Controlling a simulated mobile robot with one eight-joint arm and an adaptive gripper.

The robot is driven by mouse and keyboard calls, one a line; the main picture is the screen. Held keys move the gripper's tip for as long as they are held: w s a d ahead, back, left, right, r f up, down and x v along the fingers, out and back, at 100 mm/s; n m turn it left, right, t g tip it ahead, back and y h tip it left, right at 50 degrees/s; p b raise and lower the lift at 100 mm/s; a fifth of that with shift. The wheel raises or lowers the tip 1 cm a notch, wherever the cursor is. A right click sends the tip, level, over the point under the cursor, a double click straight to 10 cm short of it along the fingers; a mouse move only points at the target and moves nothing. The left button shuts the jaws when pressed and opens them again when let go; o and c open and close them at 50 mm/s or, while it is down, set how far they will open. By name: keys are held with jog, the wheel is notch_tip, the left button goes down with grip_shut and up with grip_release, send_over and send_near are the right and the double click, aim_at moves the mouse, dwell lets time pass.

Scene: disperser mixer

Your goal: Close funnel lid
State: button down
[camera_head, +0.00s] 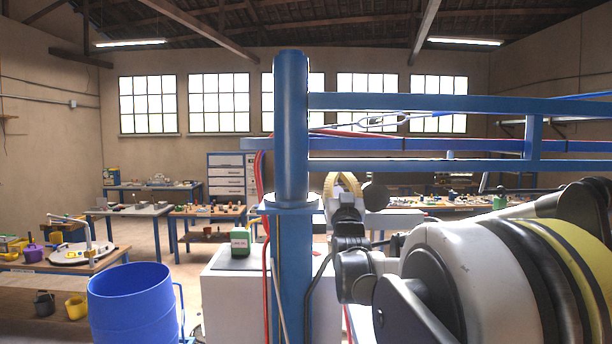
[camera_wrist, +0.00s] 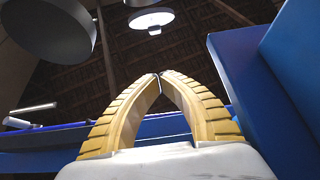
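My gripper (camera_head: 344,180) has yellow ribbed fingers and is in the middle of the head view, just right of the blue column and close to the blue frame. In the wrist view, its fingertips (camera_wrist: 160,76) meet with nothing seen between them. A large blue surface (camera_wrist: 262,90) stands close to the right of the fingers there, and blue bars run behind them. I cannot tell whether this surface is part of the funnel or its lid. No funnel lid can be clearly made out in either view.
The blue column (camera_head: 291,135) and blue frame rails (camera_head: 430,103) stand close to my arm. A blue drum (camera_head: 131,305) is at lower left. A green bottle (camera_head: 240,241) stands on a white cabinet (camera_head: 228,285). A dark round disc (camera_wrist: 50,28) hangs at upper left.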

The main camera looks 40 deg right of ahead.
aim_at(336, 186)
jog(key=w+d, duration=0.1)
jog(key=w+d+f, duration=0.1)
jog(key=w+d, duration=0.1)
jog(key=shift+w+p, duration=0.25)
jog(key=shift+p, duration=0.15)
jog(key=shift+w+f, duration=0.1)
jog(key=shift+f, duration=0.25)
jog(key=shift+w+d+f+g+y+p, duration=0.1)
jog(key=shift+w+d+g+y+p, duration=0.35)
jog(key=shift+g+y+p, duration=0.3)
jog(key=shift+w+d+f+g, duration=0.1)
jog(key=shift+w+g, duration=0.05)
jog(key=shift+g, duration=0.2)
jog(key=shift+w+d+f+y+b, duration=0.15)
jog(key=shift+w+d+f+b, duration=0.3)
jog(key=shift+f+b, duration=0.15)
jog(key=shift+w+d+f+y+b, duration=0.1)
jog(key=shift+w+d+f+b, duration=0.2)
jog(key=shift+w+f+b, duration=0.3)
jog(key=shift+d, duration=0.1)
dwell(0.4)
